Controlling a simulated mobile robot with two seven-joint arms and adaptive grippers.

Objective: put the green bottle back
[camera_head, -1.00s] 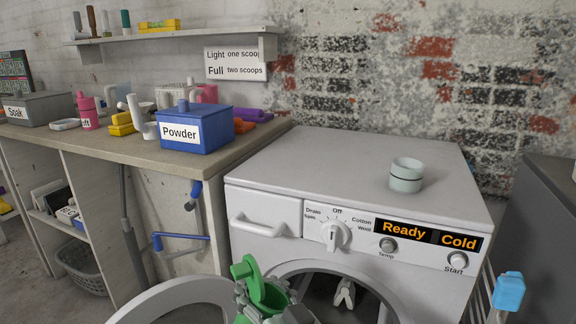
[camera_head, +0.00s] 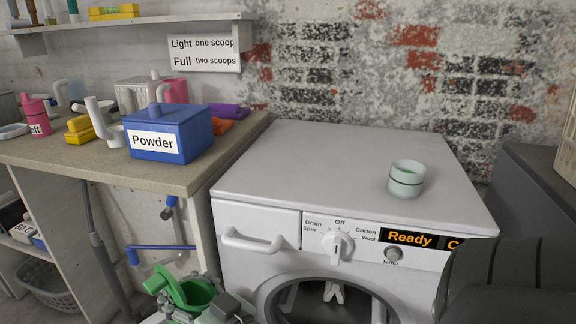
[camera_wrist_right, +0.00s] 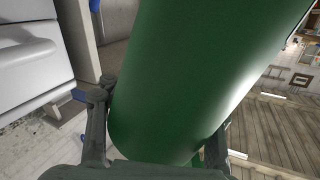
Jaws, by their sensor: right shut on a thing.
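In the right wrist view the bottle's smooth green body (camera_wrist_right: 200,75) fills the middle, between the grey fingers of the gripper (camera_wrist_right: 155,140), and is tilted in that picture. My left gripper is not in view.
The white washing machine (camera_head: 300,165) carries a pale cup (camera_head: 406,180) with something greenish inside. Left is a counter (camera_head: 80,160) with a blue Powder box (camera_head: 168,135), a pink bottle (camera_head: 36,115) and yellow items. A wall shelf (camera_head: 130,22) hangs above. My dark arm link covers the lower right.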

